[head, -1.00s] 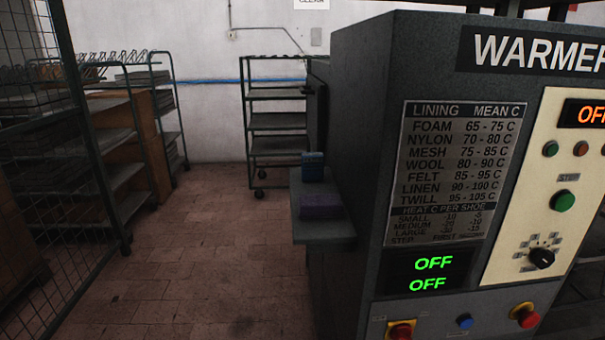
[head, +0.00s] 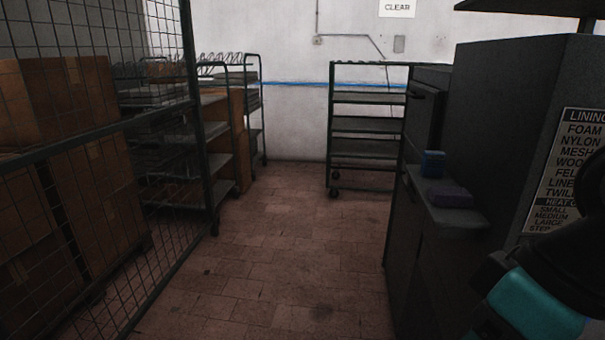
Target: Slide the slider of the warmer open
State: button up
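The warmer (head: 500,110) is a dark grey cabinet at the right of the head view, seen from its left side. A side shelf (head: 450,212) holds a blue block (head: 432,163) and a purple block (head: 451,196). Part of my arm, black and teal, shows at the lower right. My gripper is not in view.
A mesh fence (head: 95,150) with cardboard boxes (head: 75,170) behind it stands at the left. Rack carts (head: 225,160) stand beyond it, and an empty-looking shelf cart (head: 365,125) is at the back wall. The tiled floor (head: 290,260) between fence and warmer is clear.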

aim_at(403, 173)
jog(key=u, duration=0.8)
jog(key=i, duration=2.65)
jog(key=z, duration=1.35)
jog(key=i, duration=1.1)
jog(key=z, duration=0.35)
